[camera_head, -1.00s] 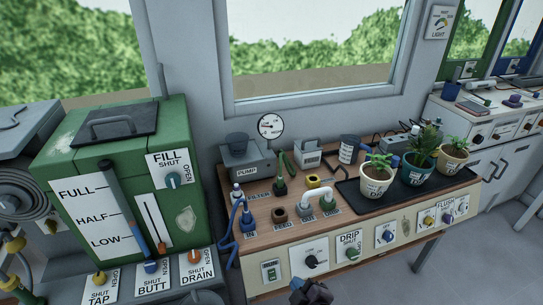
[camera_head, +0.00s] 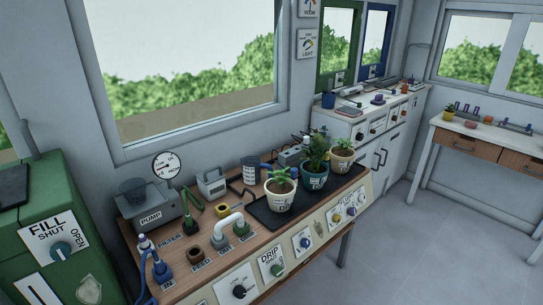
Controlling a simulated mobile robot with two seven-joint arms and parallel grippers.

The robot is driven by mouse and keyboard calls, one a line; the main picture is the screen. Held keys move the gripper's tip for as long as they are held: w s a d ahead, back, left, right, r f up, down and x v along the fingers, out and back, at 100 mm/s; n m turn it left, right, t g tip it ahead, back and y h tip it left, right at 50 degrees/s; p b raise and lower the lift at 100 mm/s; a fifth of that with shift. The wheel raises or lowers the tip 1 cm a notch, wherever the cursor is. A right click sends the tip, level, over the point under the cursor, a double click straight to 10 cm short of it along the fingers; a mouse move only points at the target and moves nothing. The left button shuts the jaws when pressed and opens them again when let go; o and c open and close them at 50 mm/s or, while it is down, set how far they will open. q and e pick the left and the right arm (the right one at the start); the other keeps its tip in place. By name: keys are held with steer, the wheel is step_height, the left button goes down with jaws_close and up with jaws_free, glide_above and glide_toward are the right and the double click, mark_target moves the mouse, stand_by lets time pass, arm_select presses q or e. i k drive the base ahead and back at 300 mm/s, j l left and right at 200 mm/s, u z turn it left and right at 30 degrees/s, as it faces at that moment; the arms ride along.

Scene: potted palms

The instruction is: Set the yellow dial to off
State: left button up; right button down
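The yellow dial (camera_head: 337,217) is a small knob on the cream front panel (camera_head: 322,232) of the wooden bench, below the potted palms. It sits on a white plate under a "FLUSH" label, with a blue dial (camera_head: 351,211) just to its right. The dial's markings and pointer are too small to read, so its setting cannot be told. Neither of my grippers is in view.
Three potted plants stand on a black tray (camera_head: 262,215) above the panel. A black knob (camera_head: 239,291), a green drip dial (camera_head: 277,271) and another blue dial (camera_head: 306,243) lie left along the panel. The floor (camera_head: 415,235) at right is clear.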

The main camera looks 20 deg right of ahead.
mark_target(337, 218)
steer(key=z, duration=1.25)
steer(key=i+l+u, duration=0.25)
steer(key=l, duration=0.35)
steer(key=i+l+u, duration=0.25)
steer(key=i+l, duration=0.15)
steer(key=l, duration=0.25)
steer(key=i+l+u, duration=0.15)
steer(key=l, duration=0.2)
